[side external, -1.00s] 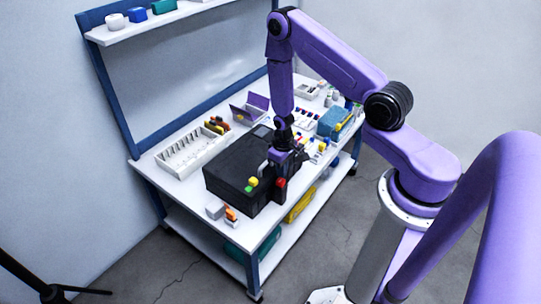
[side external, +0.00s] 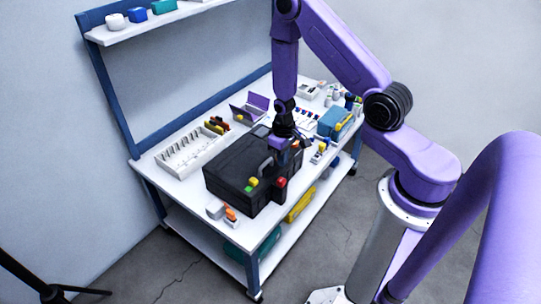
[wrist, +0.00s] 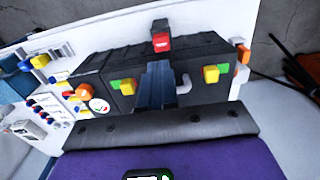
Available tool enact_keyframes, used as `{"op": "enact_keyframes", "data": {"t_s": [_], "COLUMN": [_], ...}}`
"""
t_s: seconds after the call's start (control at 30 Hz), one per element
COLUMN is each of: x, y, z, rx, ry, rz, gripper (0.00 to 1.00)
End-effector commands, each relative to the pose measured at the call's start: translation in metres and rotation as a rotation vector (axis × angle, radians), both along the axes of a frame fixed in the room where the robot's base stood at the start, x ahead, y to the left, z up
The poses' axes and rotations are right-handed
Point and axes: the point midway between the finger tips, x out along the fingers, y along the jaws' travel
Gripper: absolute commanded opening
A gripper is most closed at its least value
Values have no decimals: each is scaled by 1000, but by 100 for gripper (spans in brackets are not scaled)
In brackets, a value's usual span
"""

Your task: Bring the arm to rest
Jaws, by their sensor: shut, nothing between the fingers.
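My arm hangs over the white workbench (side external: 185,215), with my gripper (side external: 284,158) above the black case (side external: 232,190). In the wrist view my gripper (wrist: 153,98) has its dark fingers together, with nothing held between them. The fingers hide part of the case (wrist: 130,68) there. The case is closed and carries yellow and green blocks, a red block and a grey handle on its side. The exact height of the fingertips over the case is hard to tell.
A white compartment tray (side external: 190,152) lies left of the case. A purple open box (side external: 250,108), a teal container (side external: 334,123) and small bottles stand toward the back. Small grey and orange pieces (side external: 231,214) lie at the front corner. Air above the bench is open.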

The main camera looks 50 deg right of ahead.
Motion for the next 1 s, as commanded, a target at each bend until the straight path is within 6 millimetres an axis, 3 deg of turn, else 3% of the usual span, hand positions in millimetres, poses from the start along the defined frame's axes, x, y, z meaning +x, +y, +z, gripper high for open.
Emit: {"op": "enact_keyframes", "data": {"t_s": [0.27,0.57,0.77,1.0], "x": [3,0,-26,-77], "y": [8,64,102,135], "z": [11,80,129,181], "rx": [0,1,3,8], "ry": [-4,-16,-20,-25], "rz": [37,265,433,635], "gripper": [0,0,0,0]}}
